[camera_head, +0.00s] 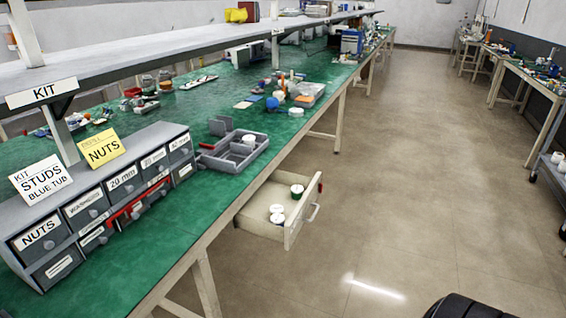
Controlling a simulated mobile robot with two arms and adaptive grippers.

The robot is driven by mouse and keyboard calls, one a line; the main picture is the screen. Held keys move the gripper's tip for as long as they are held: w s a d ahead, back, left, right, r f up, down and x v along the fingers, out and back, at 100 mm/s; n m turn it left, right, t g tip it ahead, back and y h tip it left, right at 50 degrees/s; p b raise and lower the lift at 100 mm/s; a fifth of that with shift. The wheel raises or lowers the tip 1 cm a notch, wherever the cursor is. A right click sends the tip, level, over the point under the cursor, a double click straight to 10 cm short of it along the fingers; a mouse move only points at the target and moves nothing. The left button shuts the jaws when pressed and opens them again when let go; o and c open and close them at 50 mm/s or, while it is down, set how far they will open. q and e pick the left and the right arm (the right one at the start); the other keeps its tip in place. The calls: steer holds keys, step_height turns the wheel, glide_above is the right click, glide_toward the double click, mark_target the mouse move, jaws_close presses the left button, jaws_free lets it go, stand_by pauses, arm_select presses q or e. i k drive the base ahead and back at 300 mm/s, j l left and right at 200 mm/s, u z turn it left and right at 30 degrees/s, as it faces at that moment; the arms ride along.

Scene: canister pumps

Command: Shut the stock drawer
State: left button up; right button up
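The stock drawer (303,208) hangs below the edge of the green-topped workbench and is pulled well out towards the aisle. Its front panel is pale, with a small bar handle (313,213) on the outer face and a red mark near the top corner. Inside are a white-lidded tub with a green band (297,192) and more white-lidded tubs (277,213) nearer the camera. Neither gripper can be made out in the head view, and nothing touches the drawer or its handle.
The bench (205,218) carries a labelled small-parts cabinet (100,195) and a grey divided tray (233,155). A bench leg (206,285) stands left of the drawer. The aisle floor (410,200) is clear. A black rounded part shows at the bottom right edge.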

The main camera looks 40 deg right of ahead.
mark_target(254, 217)
steer(key=z, duration=1.45)
